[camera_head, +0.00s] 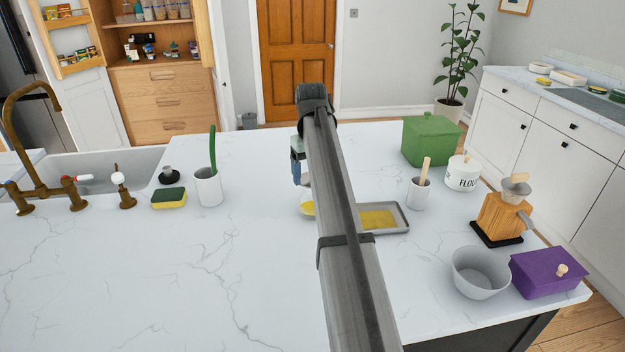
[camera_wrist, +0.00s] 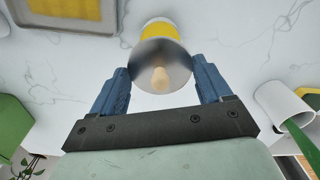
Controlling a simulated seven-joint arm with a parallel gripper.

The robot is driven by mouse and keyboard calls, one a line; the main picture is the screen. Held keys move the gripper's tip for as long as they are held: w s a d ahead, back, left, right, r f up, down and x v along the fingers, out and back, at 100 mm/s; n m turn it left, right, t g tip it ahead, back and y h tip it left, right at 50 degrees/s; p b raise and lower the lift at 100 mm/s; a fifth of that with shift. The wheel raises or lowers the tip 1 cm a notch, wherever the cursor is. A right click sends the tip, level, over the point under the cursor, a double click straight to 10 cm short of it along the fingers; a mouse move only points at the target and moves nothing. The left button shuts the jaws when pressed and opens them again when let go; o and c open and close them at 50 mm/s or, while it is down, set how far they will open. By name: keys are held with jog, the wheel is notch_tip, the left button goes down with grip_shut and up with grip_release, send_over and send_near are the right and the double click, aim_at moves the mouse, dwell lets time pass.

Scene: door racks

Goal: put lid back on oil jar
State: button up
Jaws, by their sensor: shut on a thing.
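My gripper, with blue fingers (camera_wrist: 160,88), is shut on the lid (camera_wrist: 166,53), a round grey disc with a pale wooden knob. The knob points toward the wrist camera, between the fingers. The oil jar (camera_wrist: 155,29), clear with yellow oil, shows just beyond the lid. The lid overlaps the jar in this view, and I cannot tell whether they touch. In the head view my gripper (camera_head: 298,165) is partly hidden behind my arm, and the jar's yellow base (camera_head: 308,209) shows below it on the counter. The lid is not clear there.
A grey tray with a yellow inside (camera_head: 400,217) lies right of the jar. A white cup with a green handle (camera_head: 209,190) stands to the left. Beyond the tray are a utensil cup (camera_head: 418,196), flour jar (camera_head: 462,174) and green box (camera_head: 431,141). The front-left counter is clear.

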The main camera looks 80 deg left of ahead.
jog(key=shift+f, duration=3.1)
jog(key=shift+f, duration=0.15)
jog(key=o, duration=1)
jog(key=shift+c, duration=0.2)
jog(key=shift+r, duration=3.5)
jog(key=shift+c, duration=0.5)
grip_shut()
